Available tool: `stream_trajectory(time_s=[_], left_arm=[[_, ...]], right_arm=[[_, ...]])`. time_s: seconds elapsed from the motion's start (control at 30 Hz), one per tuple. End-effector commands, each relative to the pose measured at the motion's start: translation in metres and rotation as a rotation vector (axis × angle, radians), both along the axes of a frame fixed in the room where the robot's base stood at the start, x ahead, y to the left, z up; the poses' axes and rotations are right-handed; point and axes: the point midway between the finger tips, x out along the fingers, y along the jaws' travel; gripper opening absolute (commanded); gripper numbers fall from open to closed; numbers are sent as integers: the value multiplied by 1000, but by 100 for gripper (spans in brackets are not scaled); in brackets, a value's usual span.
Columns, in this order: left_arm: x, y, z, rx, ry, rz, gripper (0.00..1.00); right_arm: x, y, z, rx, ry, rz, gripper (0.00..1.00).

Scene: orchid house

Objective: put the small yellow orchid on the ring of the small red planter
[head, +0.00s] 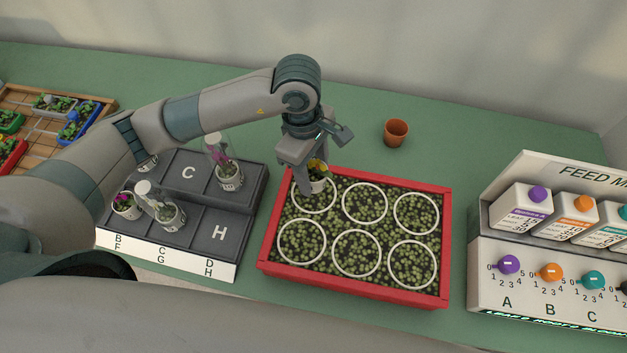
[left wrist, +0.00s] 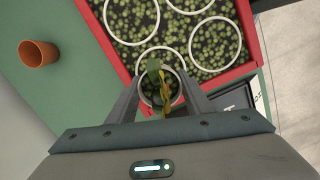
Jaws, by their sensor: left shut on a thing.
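The small red planter (head: 446,250) stands in the middle of the table, filled with green-speckled growth and marked with several white rings. My left gripper (head: 308,180) is over its back left corner, shut on the small yellow orchid (head: 318,180). The orchid's white pot is at the back left ring (head: 314,212), upright as far as I can see. In the left wrist view the orchid (left wrist: 163,92) sits between the fingers, over the near ring (left wrist: 152,50). I cannot tell whether the pot touches the planter's surface. My right gripper is not in view.
A dark stepped tray (head: 240,205) with lettered places and several potted orchids is left of the planter. An empty terracotta pot (head: 396,132) stands behind the planter. A feed-mixing console (head: 535,275) with coloured knobs is at right. A wooden tray (head: 45,95) is at far left.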

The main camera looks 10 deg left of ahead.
Motion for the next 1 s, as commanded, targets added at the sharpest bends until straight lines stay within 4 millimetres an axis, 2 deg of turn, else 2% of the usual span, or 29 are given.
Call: stream_trajectory(time_s=[0.33,0.6,0.7,1.0], left_arm=[[0,0,-3,-1,0,0,20],[0,0,-34,1,2,1,20],[0,0,-39,0,0,-1,20],[0,0,-40,0,-1,-1,20]], right_arm=[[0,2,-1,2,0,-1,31],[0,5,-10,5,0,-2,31],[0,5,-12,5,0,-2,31],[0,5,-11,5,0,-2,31]])
